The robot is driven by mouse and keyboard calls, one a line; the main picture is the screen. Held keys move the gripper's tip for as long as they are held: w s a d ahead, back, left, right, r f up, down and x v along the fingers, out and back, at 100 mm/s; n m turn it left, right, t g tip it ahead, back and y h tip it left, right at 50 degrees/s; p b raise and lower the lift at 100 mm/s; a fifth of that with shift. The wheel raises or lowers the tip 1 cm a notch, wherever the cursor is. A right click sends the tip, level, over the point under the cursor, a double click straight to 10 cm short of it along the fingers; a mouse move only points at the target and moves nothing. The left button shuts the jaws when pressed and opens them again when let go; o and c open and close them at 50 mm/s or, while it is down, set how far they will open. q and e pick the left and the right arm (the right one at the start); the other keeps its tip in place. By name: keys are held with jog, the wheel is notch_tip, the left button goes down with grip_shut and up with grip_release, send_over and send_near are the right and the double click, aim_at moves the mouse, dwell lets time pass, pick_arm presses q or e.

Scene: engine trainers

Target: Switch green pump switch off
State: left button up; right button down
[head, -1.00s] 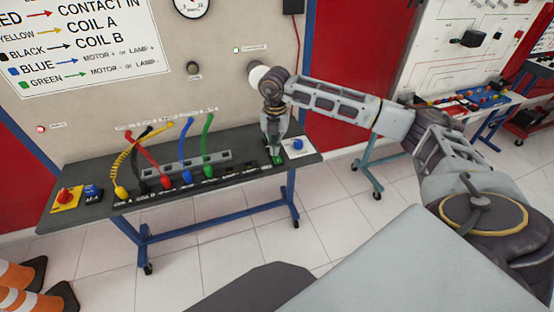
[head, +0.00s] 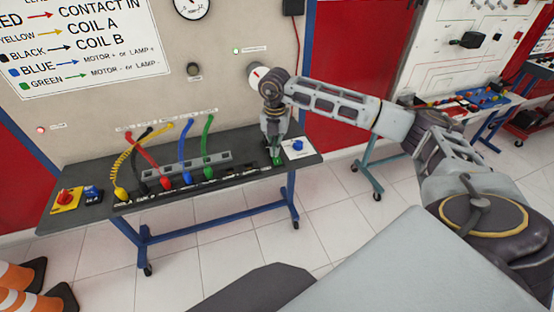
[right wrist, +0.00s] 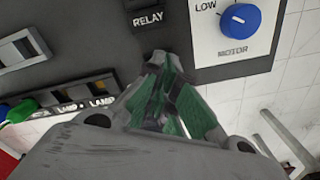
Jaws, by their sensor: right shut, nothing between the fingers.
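My right gripper (head: 276,159) is over the right part of the dark bench top, left of the blue motor knob. It is shut, with its fingertips low at the panel. In the right wrist view the fingertips (right wrist: 160,62) come together just below the RELAY label. Green surfaces show on the fingers there. I cannot make out a separate green pump switch; the gripper may hide it, and its position cannot be told. I cannot tell whether the fingertips touch the panel. My left gripper is not in view.
The blue motor knob (head: 297,145) sits on a white plate close right of the gripper. Several plugged cables (head: 160,160) stand to the left. A red knob (head: 66,197) is at the bench's far left. A round gauge (head: 258,74) is on the upright panel behind my wrist.

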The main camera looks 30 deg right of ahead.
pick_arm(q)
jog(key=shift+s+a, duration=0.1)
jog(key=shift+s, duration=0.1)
pick_arm(e)
jog(key=shift+f, duration=0.1)
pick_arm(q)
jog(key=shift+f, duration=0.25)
pick_arm(e)
jog(key=shift+f, duration=0.3)
dwell(0.3)
pick_arm(q)
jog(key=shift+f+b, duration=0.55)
jog(key=shift+b, duration=0.2)
pick_arm(e)
jog(key=shift+f, duration=0.9)
dwell(0.4)
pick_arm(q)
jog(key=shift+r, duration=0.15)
pick_arm(e)
jog(key=shift+r, duration=0.1)
jog(key=shift+r+p, duration=2.2)
jog(key=shift+r, duration=1.25)
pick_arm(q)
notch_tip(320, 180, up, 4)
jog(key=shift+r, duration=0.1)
pick_arm(e)
jog(key=shift+a, duration=0.1)
